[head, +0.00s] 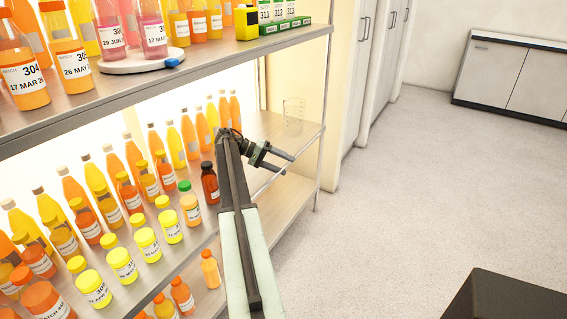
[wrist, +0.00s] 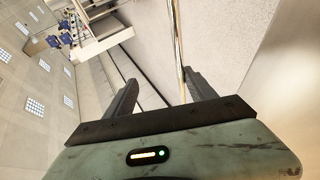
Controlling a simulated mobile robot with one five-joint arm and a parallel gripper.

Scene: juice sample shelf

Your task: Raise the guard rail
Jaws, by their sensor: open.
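The guard rail (head: 308,146) is a thin metal bar along the front edge of the middle shelf. Its right end meets the shelf post, and my arm hides part of its left side. My gripper (head: 288,165) is open at the rail, with its two dark fingers pointing right. In the wrist view the gripper (wrist: 161,77) is also open. There a thin shiny bar, which looks like the rail (wrist: 179,45), runs between the fingers, close to the right finger. I cannot tell whether it touches.
Several orange and yellow juice bottles (head: 172,228) crowd the middle shelf (head: 262,128) left of my arm. The upper shelf (head: 215,48) holds more bottles and a green rack (head: 285,24). The floor (head: 430,170) at right is clear.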

